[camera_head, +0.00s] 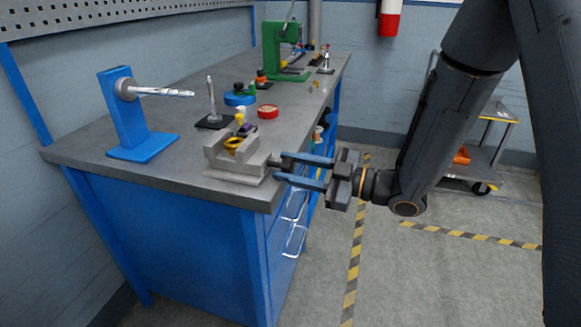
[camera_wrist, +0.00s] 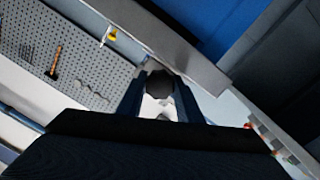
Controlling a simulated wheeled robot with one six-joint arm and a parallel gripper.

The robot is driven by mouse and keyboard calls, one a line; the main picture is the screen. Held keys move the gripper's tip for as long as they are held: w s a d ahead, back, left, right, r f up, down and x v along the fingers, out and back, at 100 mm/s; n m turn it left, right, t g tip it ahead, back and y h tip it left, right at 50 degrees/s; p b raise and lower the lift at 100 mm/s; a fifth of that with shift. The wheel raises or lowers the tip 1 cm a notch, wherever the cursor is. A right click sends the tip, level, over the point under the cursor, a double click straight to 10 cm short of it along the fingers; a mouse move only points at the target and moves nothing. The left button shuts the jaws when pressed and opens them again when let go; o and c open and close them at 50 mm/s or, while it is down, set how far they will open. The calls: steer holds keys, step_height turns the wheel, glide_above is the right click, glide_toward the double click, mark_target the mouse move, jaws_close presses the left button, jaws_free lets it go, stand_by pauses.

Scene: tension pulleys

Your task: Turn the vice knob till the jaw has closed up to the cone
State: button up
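The grey vice (camera_head: 220,158) sits at the near right corner of the bench. A yellow cone (camera_head: 233,143) is between its jaws, and a gap at the cone is too small to judge. My gripper (camera_head: 279,166) is at the vice's right side, with its two blue fingers pointing left and standing apart. In the wrist view the dark round knob (camera_wrist: 160,82) is between the fingertips (camera_wrist: 160,90) and about fills the space. Whether the fingers press on it I cannot tell.
A blue stand with a metal spindle (camera_head: 125,110) is at the left of the grey bench (camera_head: 90,150). A spindle on a dark base (camera_head: 212,110), a red round part (camera_head: 268,111) and a green press (camera_head: 285,50) stand behind the vice. The floor to the right is mostly clear.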

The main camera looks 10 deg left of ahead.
steer(key=shift+r+m+p, duration=0.2)
steer(key=shift+m+p, duration=0.8)
steer(key=shift+p, duration=0.05)
steer(key=shift+w+f+m+p, duration=0.1)
steer(key=shift+f+m+p, duration=0.05)
steer(key=shift+m+p, duration=1)
steer(key=o, duration=0.7)
steer(key=shift+d, duration=0.1)
steer(key=shift+o, duration=0.2)
steer(key=s+d+b, duration=0.1)
steer(key=d+b, duration=0.1)
steer(key=d, duration=0.5)
steer(key=shift+d, duration=0.35)
steer(key=shift+s, duration=0.1)
